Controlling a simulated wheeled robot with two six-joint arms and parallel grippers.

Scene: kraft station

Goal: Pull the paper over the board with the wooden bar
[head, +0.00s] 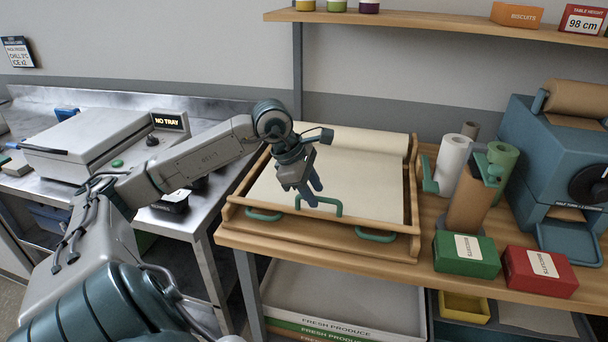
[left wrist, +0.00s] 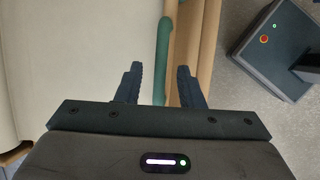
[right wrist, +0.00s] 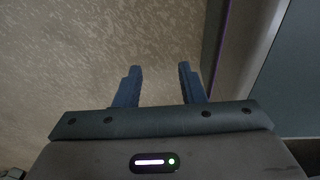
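Cream paper (head: 345,185) lies over the board in a wooden tray (head: 410,190), from a roll (head: 365,143) at the back. A green handle (head: 338,206) stands at the tray's front, by the wooden bar; part of it is hidden behind my left gripper. My left gripper (head: 313,192) hangs over this handle, pointing down. In the left wrist view my left gripper (left wrist: 158,85) is open; the green handle (left wrist: 166,45) runs up from between its fingers, with the wooden bar (left wrist: 186,45) beside it. Contact cannot be told. My right gripper (right wrist: 157,85) is open and empty, above the floor.
Two more green handles (head: 376,236) sit on the tray's front. Right of the tray stand rolls (head: 453,165), a green box (head: 466,255), a red box (head: 540,271) and a blue machine (head: 540,150). A steel counter (head: 190,225) with a grey device lies left.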

